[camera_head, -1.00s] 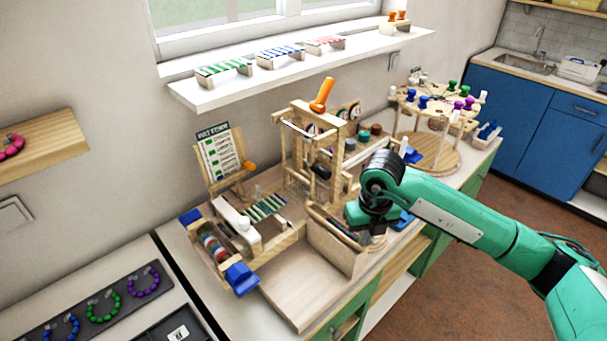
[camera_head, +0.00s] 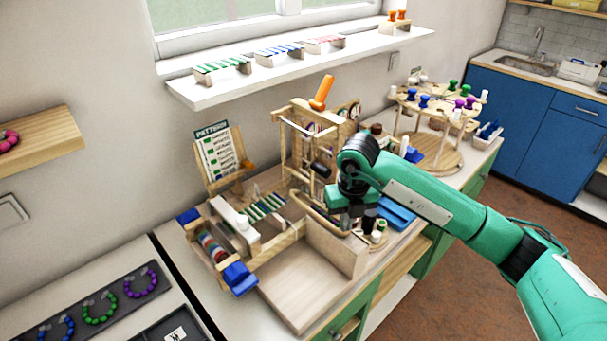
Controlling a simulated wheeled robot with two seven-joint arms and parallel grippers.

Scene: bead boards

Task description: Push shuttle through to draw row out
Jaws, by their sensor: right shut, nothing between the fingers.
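The wooden loom (camera_head: 296,150) with an orange handle (camera_head: 322,92) stands at the middle of the bench. Green and white strips (camera_head: 265,207) lie on its bed to the left. A long, round-ended wooden piece (camera_head: 312,212), possibly the shuttle, slants between the loom and my right gripper (camera_head: 360,228). The gripper points down at the piece's right end and is shut with nothing between its fingers. Whether it touches the piece is hidden. My left gripper is out of view.
A pattern card (camera_head: 216,152) stands behind the loom's left part. A blue tray (camera_head: 397,212) and small pegs are right of the gripper. A round peg stand (camera_head: 432,150) is behind my arm.

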